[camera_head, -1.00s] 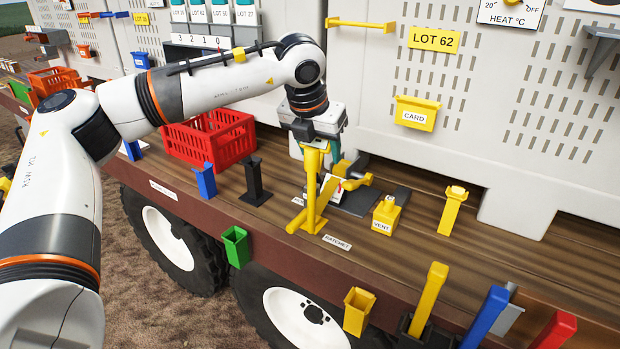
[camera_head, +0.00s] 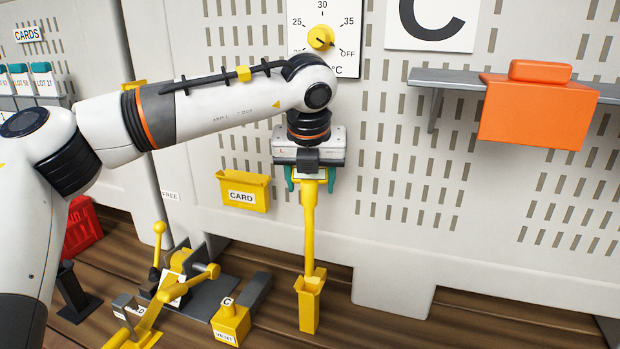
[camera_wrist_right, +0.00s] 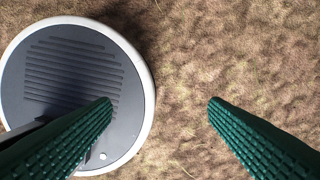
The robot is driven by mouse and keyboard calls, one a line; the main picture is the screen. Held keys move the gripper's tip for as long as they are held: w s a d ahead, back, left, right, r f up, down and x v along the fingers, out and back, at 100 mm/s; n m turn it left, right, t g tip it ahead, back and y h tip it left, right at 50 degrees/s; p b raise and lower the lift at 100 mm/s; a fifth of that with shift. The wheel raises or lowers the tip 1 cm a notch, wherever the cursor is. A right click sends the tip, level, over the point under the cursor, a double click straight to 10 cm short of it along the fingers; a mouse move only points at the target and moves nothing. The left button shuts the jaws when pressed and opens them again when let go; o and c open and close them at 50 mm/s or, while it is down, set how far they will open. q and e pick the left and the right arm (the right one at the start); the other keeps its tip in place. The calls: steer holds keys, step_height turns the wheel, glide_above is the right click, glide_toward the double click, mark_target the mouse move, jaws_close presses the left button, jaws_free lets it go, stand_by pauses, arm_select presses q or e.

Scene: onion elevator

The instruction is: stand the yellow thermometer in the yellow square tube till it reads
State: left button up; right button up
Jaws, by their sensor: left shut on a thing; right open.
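The yellow thermometer (camera_head: 308,225) hangs upright from my left gripper (camera_head: 311,177), which is shut on its upper end. Its long shaft runs straight down to the yellow square tube (camera_head: 309,309), which stands on the wooden deck. The shaft's lower end meets the tube's mouth in the picture. I cannot tell whether it is inside or just in front of or above the mouth.
A yellow CARD holder (camera_head: 243,192) is on the grey wall left of the thermometer. A yellow VENT block (camera_head: 231,322) and a yellow-handled ratchet device (camera_head: 172,290) stand left of the tube. An orange object (camera_head: 538,108) sits on the wall shelf at right. Deck right of the tube is clear.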

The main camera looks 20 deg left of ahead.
arm_select(q)
steer(key=shift+w+r, duration=0.1)
steer(key=shift+r, duration=0.05)
steer(key=shift+s+a, duration=0.1)
steer(key=shift+s, duration=0.25)
steer(key=shift+w+f, duration=0.1)
steer(key=shift+f, duration=0.95)
steer(key=shift+f+b, duration=0.35)
steer(key=shift+f, duration=0.35)
steer(key=shift+f+b, duration=1.8)
steer(key=shift+b, duration=0.3)
steer(key=shift+f+b, duration=1.2)
steer(key=shift+b, duration=0.05)
steer(key=shift+f+b, duration=2.45)
arm_select(e)
step_height(320, 180, down, 12)
steer(key=s+a, duration=0.1)
steer(key=s, duration=0.1)
arm_select(q)
steer(key=o, duration=1.5)
